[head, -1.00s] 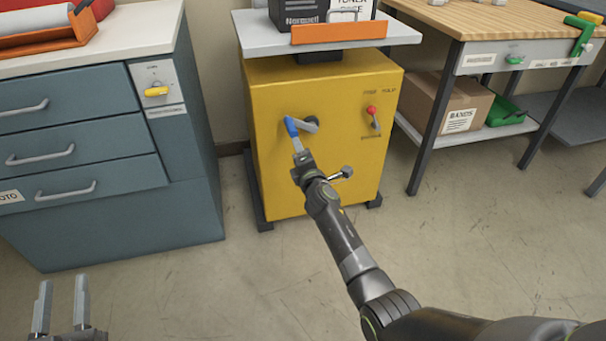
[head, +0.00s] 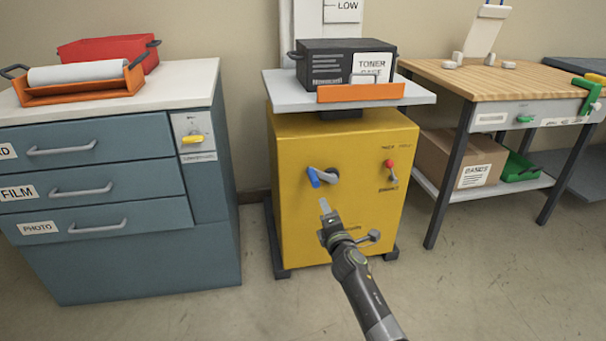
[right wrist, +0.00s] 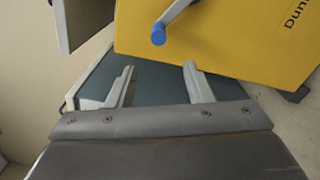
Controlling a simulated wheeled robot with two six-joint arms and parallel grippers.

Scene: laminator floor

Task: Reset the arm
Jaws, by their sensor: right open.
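My right gripper (head: 325,207) is in front of the yellow machine, just below its blue-tipped crank handle (head: 315,177). In the right wrist view my right gripper (right wrist: 158,85) is open, with nothing between its two fingers. The blue end of the crank (right wrist: 159,36) is beyond the fingertips there, apart from them. The crank's grey arm runs up and right from the blue end in that view. The yellow machine (head: 290,225) carries a grey top plate (head: 280,86). My left gripper does not show now.
A black toner case (head: 330,62) sits on the top plate behind an orange lip. A red-knobbed lever (head: 390,165) is right of the crank. A blue drawer cabinet (head: 120,260) stands left, a wooden bench (head: 450,80) right. The floor in front is open.

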